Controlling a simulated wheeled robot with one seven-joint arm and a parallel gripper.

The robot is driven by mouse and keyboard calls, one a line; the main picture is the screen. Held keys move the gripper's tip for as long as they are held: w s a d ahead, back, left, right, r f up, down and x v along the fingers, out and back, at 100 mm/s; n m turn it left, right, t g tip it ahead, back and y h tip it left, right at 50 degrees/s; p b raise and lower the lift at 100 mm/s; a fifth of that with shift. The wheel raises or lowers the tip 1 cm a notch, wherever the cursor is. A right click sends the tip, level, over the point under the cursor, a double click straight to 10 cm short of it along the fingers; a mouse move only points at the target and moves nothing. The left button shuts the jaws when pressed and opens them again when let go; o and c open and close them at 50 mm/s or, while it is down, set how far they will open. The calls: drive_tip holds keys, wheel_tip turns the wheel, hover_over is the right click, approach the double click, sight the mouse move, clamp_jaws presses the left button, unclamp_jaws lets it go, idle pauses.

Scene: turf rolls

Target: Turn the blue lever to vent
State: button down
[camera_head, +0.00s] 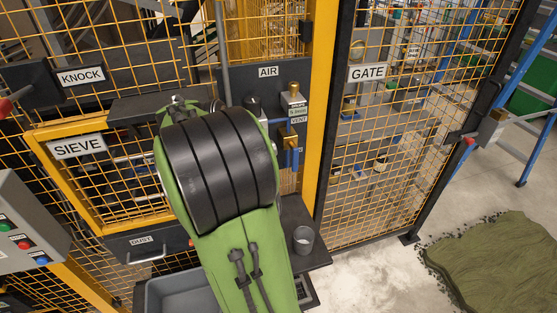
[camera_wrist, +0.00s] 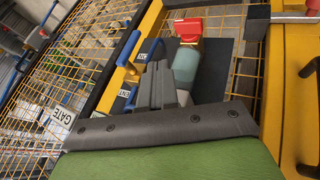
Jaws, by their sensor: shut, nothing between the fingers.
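The blue lever (camera_head: 291,157) hangs down from a brass valve (camera_head: 289,136) on the dark AIR panel (camera_head: 262,92) in the head view. A small VENT label (camera_head: 299,119) sits just above the valve. In the wrist view a long blue handle (camera_wrist: 128,47) shows beside white labels, partly legible as "ENT". My gripper (camera_wrist: 158,68) is shut and empty in the wrist view, with its dark fingers just right of the blue handle. Whether they touch is unclear. In the head view my green arm hides the gripper.
A red-topped, teal cylindrical part (camera_wrist: 187,62) stands close right of the fingers. Yellow mesh fencing and a GATE sign (camera_head: 367,73) lie right of the panel. A cup (camera_head: 303,239) stands on a dark ledge below. A SIEVE door (camera_head: 78,147) is at left.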

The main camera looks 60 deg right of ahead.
sight(293, 156)
drive_tip(key=s+d+f+b, duration=0.1)
drive_tip(key=s+d+f, duration=0.2)
drive_tip(key=d+f, duration=0.5)
drive_tip(key=shift+s+d, duration=0.15)
drive_tip(key=shift+d, duration=0.1)
